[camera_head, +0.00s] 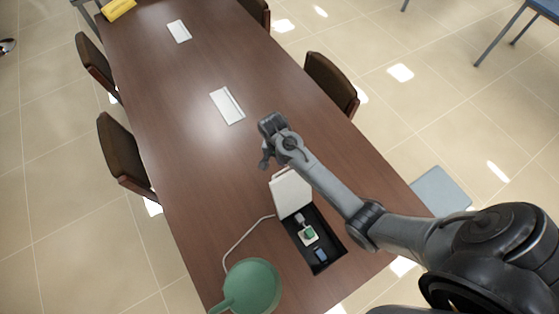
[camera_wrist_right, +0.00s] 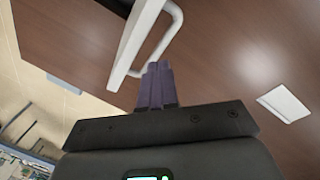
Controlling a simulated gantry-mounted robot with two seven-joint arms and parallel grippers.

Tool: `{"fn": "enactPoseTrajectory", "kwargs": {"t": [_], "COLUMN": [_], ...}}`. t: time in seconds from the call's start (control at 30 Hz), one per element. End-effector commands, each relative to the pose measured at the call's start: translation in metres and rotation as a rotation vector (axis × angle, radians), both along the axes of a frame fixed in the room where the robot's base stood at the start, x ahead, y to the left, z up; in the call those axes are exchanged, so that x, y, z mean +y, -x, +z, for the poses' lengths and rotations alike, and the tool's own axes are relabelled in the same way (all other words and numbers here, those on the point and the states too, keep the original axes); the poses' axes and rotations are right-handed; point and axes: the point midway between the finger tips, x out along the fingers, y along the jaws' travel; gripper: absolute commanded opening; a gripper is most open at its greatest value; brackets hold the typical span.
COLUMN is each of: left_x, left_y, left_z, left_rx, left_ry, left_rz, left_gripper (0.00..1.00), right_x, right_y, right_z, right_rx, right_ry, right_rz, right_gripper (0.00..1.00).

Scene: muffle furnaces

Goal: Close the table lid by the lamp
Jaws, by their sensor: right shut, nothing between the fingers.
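The white table lid (camera_head: 290,194) by the green lamp (camera_head: 254,285) stands open, raised at the far end of its dark socket box (camera_head: 318,262). In the right wrist view the lid (camera_wrist_right: 131,52) appears tilted, with a white looped strip beside it. My right gripper (camera_head: 265,162) is just beyond the raised lid, above the table. In the wrist view its purple fingers (camera_wrist_right: 156,80) are together and empty, close to the lid's edge; I cannot tell whether they touch it. My left gripper is not in view.
The brown table (camera_head: 190,150) has two closed white lids, one mid-table (camera_head: 227,105) and one farther off (camera_head: 179,31). A white cord (camera_head: 240,240) runs from the socket box to the lamp. Chairs line both sides. The tabletop left of the lid is clear.

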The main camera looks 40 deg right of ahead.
Motion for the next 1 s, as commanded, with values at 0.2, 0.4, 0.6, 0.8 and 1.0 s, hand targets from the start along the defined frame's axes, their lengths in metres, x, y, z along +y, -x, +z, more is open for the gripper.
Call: {"fn": "enactPoseTrajectory", "kwargs": {"t": [0.2,0.4,0.6,0.8,1.0], "left_x": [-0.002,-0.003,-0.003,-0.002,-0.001], "left_y": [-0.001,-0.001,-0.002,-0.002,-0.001], "left_z": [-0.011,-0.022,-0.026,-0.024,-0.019], "left_rx": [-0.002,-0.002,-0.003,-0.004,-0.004], "left_ry": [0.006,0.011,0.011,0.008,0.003], "left_rz": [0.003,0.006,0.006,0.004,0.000], "left_gripper": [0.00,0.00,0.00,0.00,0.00], "right_x": [-0.010,-0.016,-0.017,-0.015,-0.014], "right_y": [-0.037,-0.073,-0.088,-0.086,-0.075], "right_z": [0.003,0.021,0.036,0.032,0.007], "right_rx": [0.068,0.168,0.234,0.253,0.254], "right_ry": [0.007,0.024,0.041,0.047,0.048], "right_rz": [-0.237,-0.534,-0.699,-0.739,-0.739], "right_gripper": [0.00,0.00,0.00,0.00,0.00]}}
